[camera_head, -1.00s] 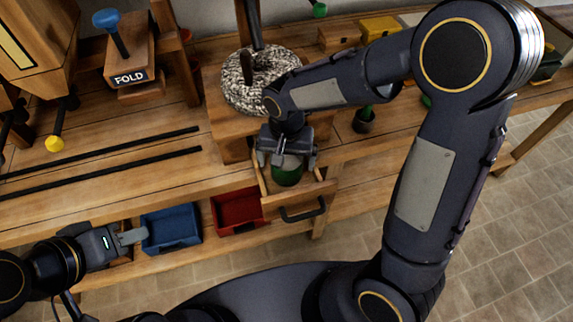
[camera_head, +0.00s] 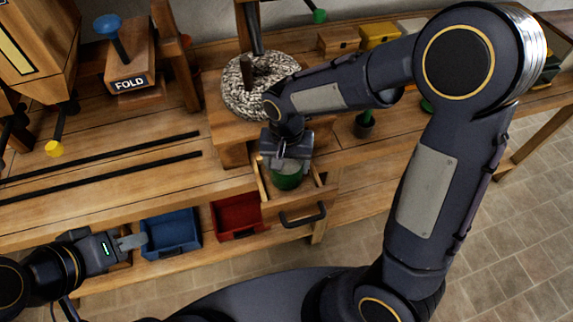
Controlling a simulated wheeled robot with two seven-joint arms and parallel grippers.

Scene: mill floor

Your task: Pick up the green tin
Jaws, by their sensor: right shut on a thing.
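The green tin (camera_head: 288,181) has a pale top and sits at the open wooden drawer (camera_head: 322,191) below the millstone. My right gripper (camera_head: 287,163) is directly over it, pointing down, and is shut on the tin. Its fingers partly cover the tin's top. I cannot tell whether the tin touches the drawer floor. My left gripper (camera_head: 133,241) is at the lower left, beside the blue bin (camera_head: 171,236). Its fingers show only from the side, so I cannot tell whether it is open.
A red bin (camera_head: 238,215) lies between the blue bin and the drawer. The drawer's black handle (camera_head: 303,215) sticks out in front. The speckled millstone (camera_head: 256,88) stands behind my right gripper. A block marked FOLD (camera_head: 130,78) and two dark rails (camera_head: 110,158) are on the left.

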